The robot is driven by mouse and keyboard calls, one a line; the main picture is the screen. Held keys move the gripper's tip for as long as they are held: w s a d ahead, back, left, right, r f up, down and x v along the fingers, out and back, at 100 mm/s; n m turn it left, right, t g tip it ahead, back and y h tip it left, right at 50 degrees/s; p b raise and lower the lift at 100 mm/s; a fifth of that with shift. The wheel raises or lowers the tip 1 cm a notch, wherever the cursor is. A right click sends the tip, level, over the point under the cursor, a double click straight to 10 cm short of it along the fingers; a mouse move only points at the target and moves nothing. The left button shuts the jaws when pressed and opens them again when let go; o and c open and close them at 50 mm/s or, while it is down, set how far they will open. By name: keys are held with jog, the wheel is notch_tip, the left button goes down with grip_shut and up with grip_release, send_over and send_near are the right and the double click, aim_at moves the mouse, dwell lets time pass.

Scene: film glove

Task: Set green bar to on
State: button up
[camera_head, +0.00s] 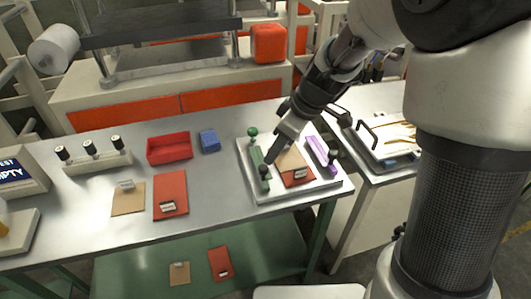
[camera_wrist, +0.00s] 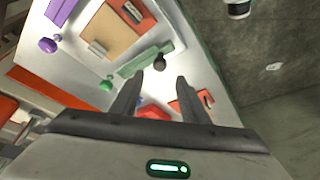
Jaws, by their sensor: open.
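The green bar (camera_head: 257,170) lies along the left side of a white plate (camera_head: 290,192) on the metal table. A green knob (camera_head: 252,132) stands at its far end and a black knob (camera_head: 264,170) near its other end. In the wrist view the green bar (camera_wrist: 138,61), green knob (camera_wrist: 106,84) and black knob (camera_wrist: 160,62) show past my fingertips. My gripper (camera_head: 270,157) is open and empty, close to the black knob. In the wrist view the black knob appears just beyond the gap between my fingers (camera_wrist: 157,80); I cannot tell whether they touch it.
A purple bar (camera_head: 316,148) lies on the plate's right side. Tan and red pieces (camera_head: 298,178) with clips lie between the bars. A red bin (camera_head: 169,149), a blue block (camera_head: 209,140) and a red card (camera_head: 170,193) lie to the left. A second table with another tray (camera_head: 375,145) stands right.

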aim_at(264, 167)
jog(key=x, duration=0.9)
jog(key=shift+b, duration=0.35)
grip_shut()
